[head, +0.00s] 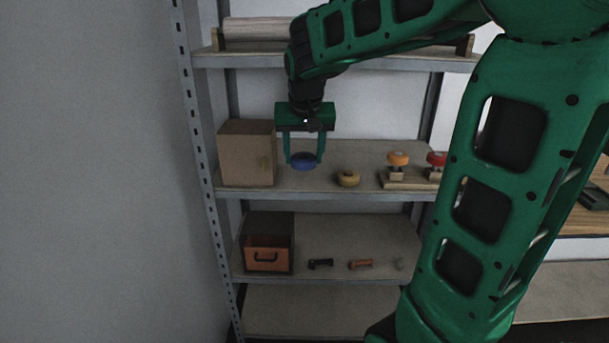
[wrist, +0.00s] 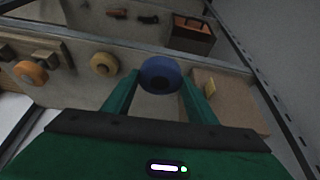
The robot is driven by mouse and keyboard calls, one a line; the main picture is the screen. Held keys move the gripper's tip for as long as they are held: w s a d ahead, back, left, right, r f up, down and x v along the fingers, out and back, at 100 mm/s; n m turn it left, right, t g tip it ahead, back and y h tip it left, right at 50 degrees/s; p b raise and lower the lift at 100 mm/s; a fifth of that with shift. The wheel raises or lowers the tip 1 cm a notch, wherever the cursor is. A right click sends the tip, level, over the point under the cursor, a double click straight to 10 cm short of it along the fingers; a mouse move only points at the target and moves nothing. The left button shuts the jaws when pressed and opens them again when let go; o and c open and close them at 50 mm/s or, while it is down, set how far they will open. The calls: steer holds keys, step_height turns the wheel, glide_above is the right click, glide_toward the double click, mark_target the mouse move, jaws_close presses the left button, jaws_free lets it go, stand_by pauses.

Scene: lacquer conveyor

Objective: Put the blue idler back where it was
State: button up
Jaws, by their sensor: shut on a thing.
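The blue idler (head: 303,160) is a round blue roller with a dark hole in its middle. My gripper (head: 303,157) points down over the middle shelf (head: 350,153) and is shut on it. In the wrist view the blue idler (wrist: 160,74) sits between the two green fingertips (wrist: 160,80). It is at or just above the shelf board; I cannot tell whether it touches. A cardboard box (head: 246,154) stands to its left, and a yellow idler (head: 348,178) lies to its right, apart from it.
An orange idler (head: 398,159) and a red idler (head: 436,159) stand on a wooden stand (head: 402,181) at the right of the shelf. The lower shelf holds a box with an orange drawer (head: 268,254) and small tools (head: 360,265). A roll (head: 258,30) lies on the shelf above.

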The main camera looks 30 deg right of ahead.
steer(key=w+d+f, duration=0.5)
steer(key=w+d, duration=0.1)
steer(key=shift+w+f, duration=0.3)
steer(key=shift+f, duration=2.1)
steer(key=shift+f, duration=0.15)
steer(key=o, duration=1.2)
steer(key=shift+o, duration=0.2)
